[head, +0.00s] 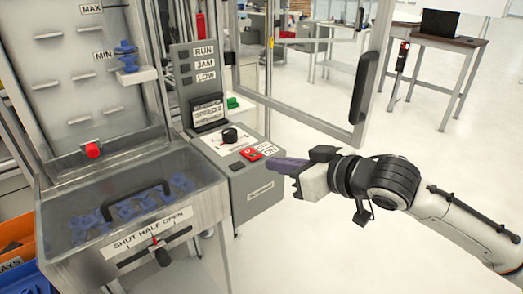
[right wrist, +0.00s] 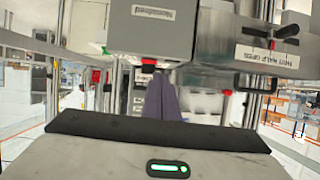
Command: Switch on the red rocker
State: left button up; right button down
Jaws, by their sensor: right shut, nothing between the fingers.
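The red rocker (head: 251,154) sits on the sloped top of a grey control box (head: 258,185), beside a white label whose small print I cannot read for certain. My right gripper (head: 273,164) comes in from the right. Its purple fingers are shut with nothing between them, and their tips are close to the rocker on its right side. I cannot tell whether they touch it. In the right wrist view the shut fingers (right wrist: 163,98) point at the box, with a small red piece (right wrist: 148,61) at its edge near the tips. My left gripper is not in view.
A black knob (head: 230,135) stands on the box just behind the rocker. The RUN, JAM, LOW panel (head: 195,75) rises behind it. A clear-covered bin (head: 120,210) with blue parts and a SHUT HALF OPEN slider stands to the left.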

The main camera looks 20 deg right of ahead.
notch_tip(320, 180, up, 6)
jog(key=d, duration=0.2)
jog(key=shift+h, duration=0.3)
send_over(251, 153)
jog(key=s+d, duration=0.1)
jog(key=s, duration=0.3)
notch_tip(251, 153, down, 3)
notch_tip(251, 153, down, 5)
jog(key=shift+d+r, duration=0.1)
jog(key=shift+d, duration=0.05)
